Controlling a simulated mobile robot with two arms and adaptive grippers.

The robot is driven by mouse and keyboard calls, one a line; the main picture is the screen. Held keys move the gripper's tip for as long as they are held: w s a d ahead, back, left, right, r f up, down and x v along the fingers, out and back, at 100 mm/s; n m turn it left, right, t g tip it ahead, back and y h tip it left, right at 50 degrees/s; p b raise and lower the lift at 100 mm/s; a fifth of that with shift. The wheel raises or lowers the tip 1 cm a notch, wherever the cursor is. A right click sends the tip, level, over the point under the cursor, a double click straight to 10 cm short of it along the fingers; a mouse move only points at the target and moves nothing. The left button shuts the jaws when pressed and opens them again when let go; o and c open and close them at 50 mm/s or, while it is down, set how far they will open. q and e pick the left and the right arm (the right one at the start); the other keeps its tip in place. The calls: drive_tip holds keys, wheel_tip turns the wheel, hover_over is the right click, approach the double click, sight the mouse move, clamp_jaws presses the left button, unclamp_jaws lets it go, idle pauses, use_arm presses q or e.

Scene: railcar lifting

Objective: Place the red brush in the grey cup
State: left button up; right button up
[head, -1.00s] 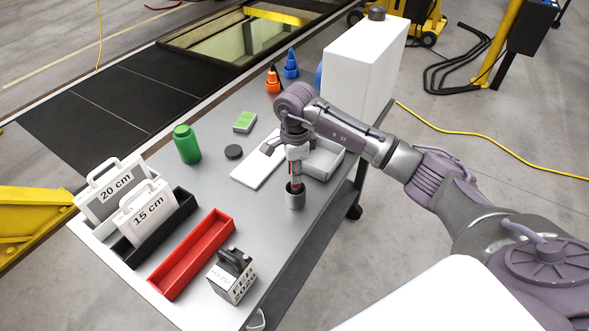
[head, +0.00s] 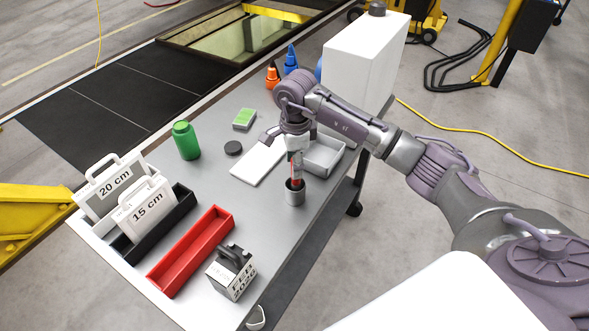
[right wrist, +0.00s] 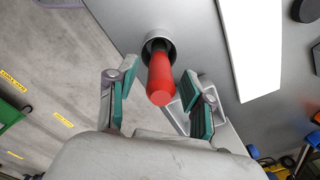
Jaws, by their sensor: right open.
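The red brush (right wrist: 163,78) stands with its lower end inside the grey cup (right wrist: 158,38), its red handle sticking up out of the opening. In the head view the grey cup (head: 295,194) stands upright on the table near its right edge, and a little of the red brush (head: 296,182) shows above it. My right gripper (right wrist: 158,76) is open, with one green-padded finger on each side of the handle and gaps between. In the head view my right gripper (head: 297,163) is directly above the cup. My left gripper is not in view.
A white flat panel (head: 256,165) and a grey tray (head: 323,156) lie behind the cup. The table between cup and red tray is clear.

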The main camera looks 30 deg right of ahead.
wheel_tip(320, 180, up, 10)
drive_tip(key=b, duration=0.2)
drive_tip(key=shift+s+f+b, duration=0.1)
drive_tip(key=shift+f+b, duration=0.05)
drive_tip(key=shift+b, duration=0.2)
